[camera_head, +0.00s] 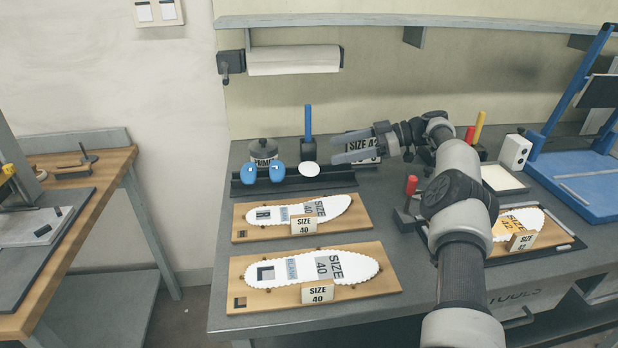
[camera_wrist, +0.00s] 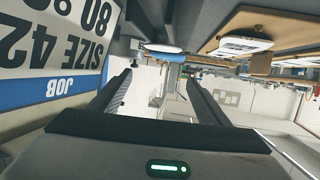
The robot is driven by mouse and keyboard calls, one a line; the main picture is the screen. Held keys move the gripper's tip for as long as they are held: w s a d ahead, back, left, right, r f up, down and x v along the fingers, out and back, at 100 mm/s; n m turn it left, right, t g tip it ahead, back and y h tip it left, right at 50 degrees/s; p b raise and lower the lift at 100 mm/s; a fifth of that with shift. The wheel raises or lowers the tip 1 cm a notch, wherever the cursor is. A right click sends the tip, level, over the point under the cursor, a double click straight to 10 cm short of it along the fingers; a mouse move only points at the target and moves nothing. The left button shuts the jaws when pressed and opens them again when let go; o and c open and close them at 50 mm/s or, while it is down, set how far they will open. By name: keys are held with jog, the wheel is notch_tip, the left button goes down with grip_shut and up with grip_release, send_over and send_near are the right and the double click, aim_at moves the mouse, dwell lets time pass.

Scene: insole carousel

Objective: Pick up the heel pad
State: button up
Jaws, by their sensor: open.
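Small rounded pads stand in a dark rack (camera_head: 290,187) at the back of the bench: two blue ones, a left blue pad (camera_head: 248,174) and a right blue pad (camera_head: 278,172), and a white pad (camera_head: 310,169) at the right. The frames do not label which is the heel pad. My gripper (camera_head: 334,151) is open and empty, to the right of the white pad and apart from it, fingers pointing left. In the wrist view, a white-and-blue rounded piece (camera_wrist: 162,48) shows beyond the open fingertips (camera_wrist: 160,76).
A job card reading SIZE 42 (camera_wrist: 50,45) stands close beside my gripper. A dark pot (camera_head: 263,150) and a blue-handled tool (camera_head: 308,122) stand behind the rack. Two wooden boards, upper (camera_head: 358,222) and lower (camera_head: 385,283), carry size 40 insoles in front.

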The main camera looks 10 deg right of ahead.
aim_at(311, 167)
jog(key=f, duration=0.2)
jog(key=a+f, duration=0.1)
jog(key=f, duration=0.1)
jog(key=shift+w, duration=0.1)
jog(key=p+x, duration=0.2)
jog(key=x, duration=0.3)
jog(key=shift+w+a, duration=0.1)
jog(key=shift+a, duration=0.2)
jog(key=shift+a+f, duration=0.3)
jog(key=shift+a, duration=0.05)
jog(key=shift+w, duration=0.1)
jog(key=c, duration=0.8)
